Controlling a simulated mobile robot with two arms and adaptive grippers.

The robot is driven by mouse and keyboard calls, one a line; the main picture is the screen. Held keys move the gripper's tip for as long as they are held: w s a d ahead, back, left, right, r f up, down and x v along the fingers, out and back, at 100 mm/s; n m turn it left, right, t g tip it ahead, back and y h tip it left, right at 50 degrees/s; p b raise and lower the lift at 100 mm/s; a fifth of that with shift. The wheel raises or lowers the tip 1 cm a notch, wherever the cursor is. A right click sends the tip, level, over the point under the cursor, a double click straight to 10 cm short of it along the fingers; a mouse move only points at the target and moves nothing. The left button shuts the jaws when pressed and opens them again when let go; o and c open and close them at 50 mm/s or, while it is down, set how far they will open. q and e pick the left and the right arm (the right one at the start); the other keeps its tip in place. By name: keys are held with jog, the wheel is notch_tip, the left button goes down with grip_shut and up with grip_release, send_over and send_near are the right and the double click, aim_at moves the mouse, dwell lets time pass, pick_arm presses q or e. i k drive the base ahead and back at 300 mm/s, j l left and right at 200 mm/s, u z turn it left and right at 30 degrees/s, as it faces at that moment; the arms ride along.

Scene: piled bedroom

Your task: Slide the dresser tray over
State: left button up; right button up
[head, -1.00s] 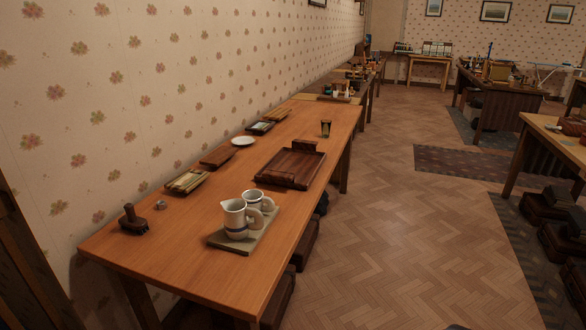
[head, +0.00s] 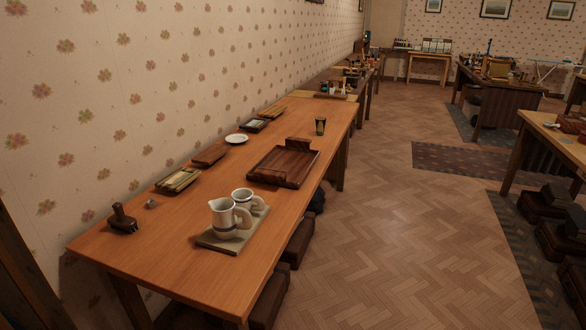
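A dark wooden tray (head: 284,167) with a raised rim lies on the long wooden table (head: 190,240), near its right edge. A dark block (head: 299,144) sits at the tray's far edge. Nearer to me, a flat board (head: 213,243) carries a white pitcher (head: 224,217) and a white mug (head: 247,199). I cannot tell for sure which of these is the dresser tray. Neither of my grippers shows in the head view.
A dark wooden tool (head: 122,219), boards (head: 178,180) and a white plate (head: 236,138) line the wall side. A dark cup (head: 320,125) stands beyond the tray. Boxes (head: 297,242) sit under the table's right side. The herringbone floor (head: 390,245) to the right is open.

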aim_at(288, 166)
jog(key=i+l+u, duration=0.35)
jog(key=i+l, duration=0.25)
jog(key=i, duration=0.2)
